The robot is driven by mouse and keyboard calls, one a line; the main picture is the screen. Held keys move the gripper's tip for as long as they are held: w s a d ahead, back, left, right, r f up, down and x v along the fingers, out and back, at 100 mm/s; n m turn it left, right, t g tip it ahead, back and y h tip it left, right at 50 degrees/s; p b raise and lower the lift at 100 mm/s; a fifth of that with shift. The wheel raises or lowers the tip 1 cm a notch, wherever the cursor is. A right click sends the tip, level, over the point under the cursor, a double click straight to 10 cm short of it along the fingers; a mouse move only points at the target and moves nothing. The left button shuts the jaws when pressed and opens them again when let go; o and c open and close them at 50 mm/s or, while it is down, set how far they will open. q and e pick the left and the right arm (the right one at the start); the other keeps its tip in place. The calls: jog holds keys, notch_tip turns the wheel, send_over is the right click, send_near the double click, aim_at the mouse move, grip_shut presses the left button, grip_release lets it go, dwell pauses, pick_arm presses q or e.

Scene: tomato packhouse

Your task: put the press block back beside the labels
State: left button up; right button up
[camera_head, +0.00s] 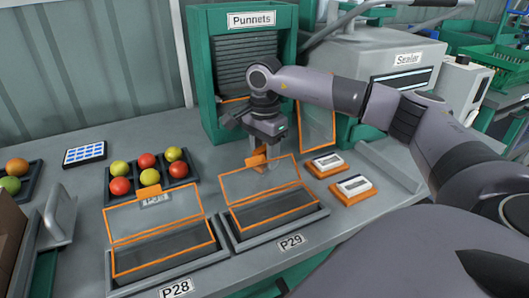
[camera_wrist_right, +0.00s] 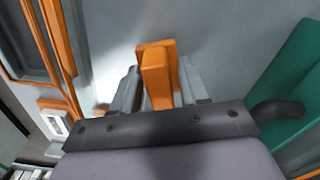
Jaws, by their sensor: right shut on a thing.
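The orange press block (camera_head: 257,158) is held in my right gripper (camera_head: 268,160), behind the P29 punnet's lid in the head view. In the right wrist view the press block (camera_wrist_right: 158,75) stands between the two fingers of my right gripper (camera_wrist_right: 157,95), which is shut on it. I cannot tell whether the block touches the counter. My left gripper is not in view.
Clear orange-edged lids stand over trays P28 (camera_head: 112,267) and P29 (camera_head: 232,240). A tray of red and yellow tomatoes (camera_head: 192,178) lies between the labels and the punnet dispenser (camera_head: 206,112). Two orange-and-white boxes (camera_head: 340,195) sit at right. The counter around the labels is partly clear.

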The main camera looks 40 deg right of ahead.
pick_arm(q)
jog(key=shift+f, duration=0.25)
pick_arm(e)
jog(key=shift+f, duration=0.4)
jog(key=o, duration=1)
jog(key=c, duration=0.3)
jog(key=shift+c, duration=0.2)
jog(key=shift+r+p, duration=0.7)
jog(key=shift+r, duration=0.25)
notch_tip(320, 180, up, 5)
jog(key=p, duration=0.4)
jog(key=shift+r, duration=0.15)
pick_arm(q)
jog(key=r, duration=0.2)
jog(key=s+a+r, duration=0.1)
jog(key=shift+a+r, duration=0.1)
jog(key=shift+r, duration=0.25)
